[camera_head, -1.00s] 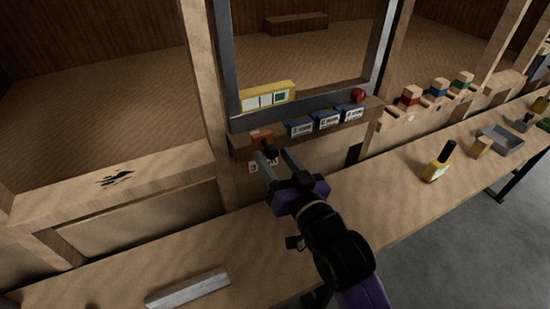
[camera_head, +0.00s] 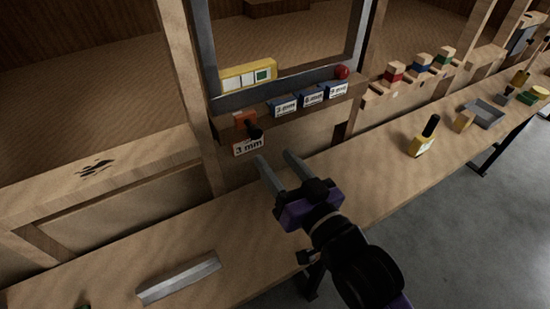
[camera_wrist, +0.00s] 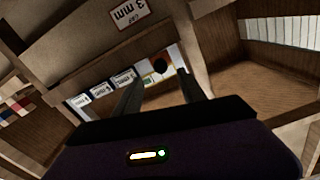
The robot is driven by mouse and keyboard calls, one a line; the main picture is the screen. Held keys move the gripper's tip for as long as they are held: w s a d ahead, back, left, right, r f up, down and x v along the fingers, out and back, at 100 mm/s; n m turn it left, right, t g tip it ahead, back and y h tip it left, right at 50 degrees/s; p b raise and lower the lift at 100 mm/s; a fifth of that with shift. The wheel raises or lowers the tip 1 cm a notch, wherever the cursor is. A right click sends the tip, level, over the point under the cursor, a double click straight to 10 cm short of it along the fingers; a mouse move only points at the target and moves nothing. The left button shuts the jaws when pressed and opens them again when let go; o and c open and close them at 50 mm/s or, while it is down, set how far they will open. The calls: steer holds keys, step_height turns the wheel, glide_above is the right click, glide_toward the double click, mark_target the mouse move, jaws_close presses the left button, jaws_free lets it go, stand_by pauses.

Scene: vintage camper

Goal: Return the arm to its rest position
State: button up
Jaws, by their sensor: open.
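My gripper (camera_head: 276,168) is open and empty in the head view, above the long wooden bench (camera_head: 235,232) and in front of the small wooden shelf. An orange block with a black knob (camera_head: 248,126) sits at the left end of that shelf, above a "3 mm" label (camera_head: 248,147). The gripper's fingertips are apart from it. In the wrist view the two fingers (camera_wrist: 158,88) stand apart with nothing between them, and the "3 mm" label shows upside down at the top.
Several blue-and-white labelled boxes (camera_head: 313,98) and a red ball (camera_head: 342,72) line the shelf. A metal bar (camera_head: 178,279) lies at front left.

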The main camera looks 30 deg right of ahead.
stand_by(0.4)
steer(key=s+f+n+g, duration=0.1)
steer(key=s+f, duration=0.2)
steer(key=s, duration=0.7)
steer(key=s+f+g, duration=0.1)
steer(key=s+f, duration=0.2)
steer(key=s, duration=0.7)
steer(key=s+f+n+g, duration=0.1)
steer(key=s+f, duration=0.3)
steer(key=s, duration=0.6)
steer(key=shift+n, duration=0.3)
